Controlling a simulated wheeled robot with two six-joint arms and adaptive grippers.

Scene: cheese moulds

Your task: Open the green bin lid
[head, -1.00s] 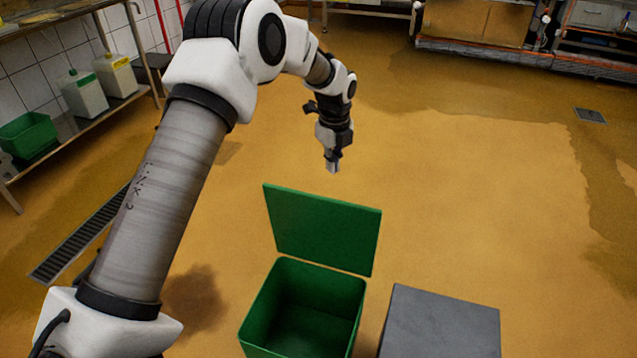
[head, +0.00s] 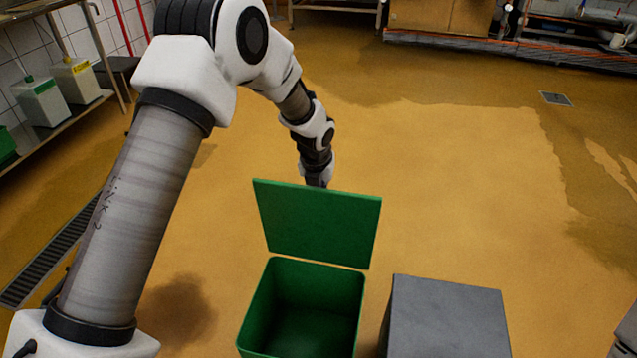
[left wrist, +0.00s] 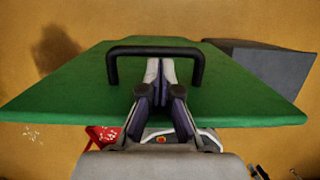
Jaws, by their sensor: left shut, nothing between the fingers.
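The green bin (head: 298,284) stands on the floor with its top open in the head view. Its green lid (head: 318,226) stands raised, nearly upright, at the bin's far edge. In the left wrist view the lid (left wrist: 75,95) fills the middle, with a black arched handle (left wrist: 155,50) on its outer face. My left gripper (left wrist: 161,68) is shut and empty, its fingertips between the legs of the handle, close to the bar. I cannot tell whether they touch it. In the head view the fingertips are hidden behind the lid. My right gripper is not in view.
A grey box (head: 448,318) stands right of the bin. At the left, a shelf holds white canisters (head: 42,100), beside a floor drain grate (head: 50,250). Benches stand along the back. The floor (head: 470,180) behind and right of the lid is clear.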

